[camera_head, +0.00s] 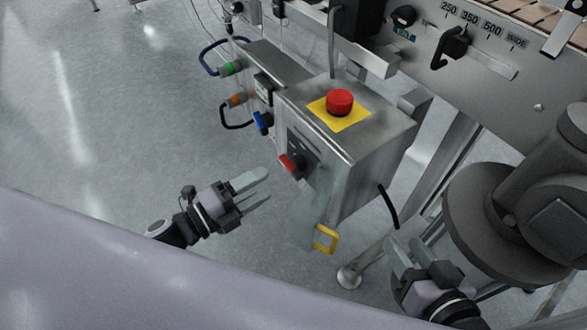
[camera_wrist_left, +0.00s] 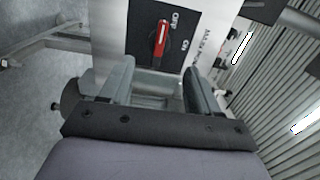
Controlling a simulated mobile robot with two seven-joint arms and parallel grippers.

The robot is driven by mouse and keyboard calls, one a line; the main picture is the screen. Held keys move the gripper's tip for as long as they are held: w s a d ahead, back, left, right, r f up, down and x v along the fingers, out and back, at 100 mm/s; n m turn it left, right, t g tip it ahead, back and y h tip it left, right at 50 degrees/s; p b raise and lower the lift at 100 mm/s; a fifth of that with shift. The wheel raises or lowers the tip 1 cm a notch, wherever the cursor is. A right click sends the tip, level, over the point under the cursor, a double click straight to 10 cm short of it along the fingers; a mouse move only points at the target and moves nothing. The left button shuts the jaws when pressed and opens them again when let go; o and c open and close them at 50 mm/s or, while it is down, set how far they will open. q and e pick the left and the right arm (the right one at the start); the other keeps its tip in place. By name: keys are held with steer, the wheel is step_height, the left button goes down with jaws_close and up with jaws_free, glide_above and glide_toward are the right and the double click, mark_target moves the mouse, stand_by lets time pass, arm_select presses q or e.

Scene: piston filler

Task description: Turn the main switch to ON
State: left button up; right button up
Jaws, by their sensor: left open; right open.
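The main switch is a red rotary handle (camera_head: 291,163) on a dark plate on the side of the grey control box (camera_head: 345,150). In the left wrist view the red handle (camera_wrist_left: 160,40) is nearly upright in the picture, its top end near the OFF label; ON is printed lower right. My left gripper (camera_head: 267,187) is open and empty, just left of the switch and apart from it. In the left wrist view its two fingers (camera_wrist_left: 158,68) lie below the handle, either side of its line. My right gripper (camera_head: 404,243) is open and empty, below and right of the box.
A red emergency button (camera_head: 340,102) on a yellow plate sits on top of the box. Green (camera_head: 231,68), orange (camera_head: 236,100) and blue (camera_head: 262,121) fittings are to its upper left. Floor left of the box is clear.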

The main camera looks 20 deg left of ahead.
mark_target(288, 170)
arm_select(q)
steer(key=shift+m, duration=0.3)
steer(key=shift+b+x, duration=0.4)
steer(key=shift+x, duration=3.35)
arm_select(e)
steer(key=shift+w+a+f+y, duration=0.15)
steer(key=shift+w+a+y, duration=0.1)
steer(key=shift+a+y, duration=0.1)
arm_select(q)
steer(key=shift+f, duration=0.15)
steer(key=c, duration=1)
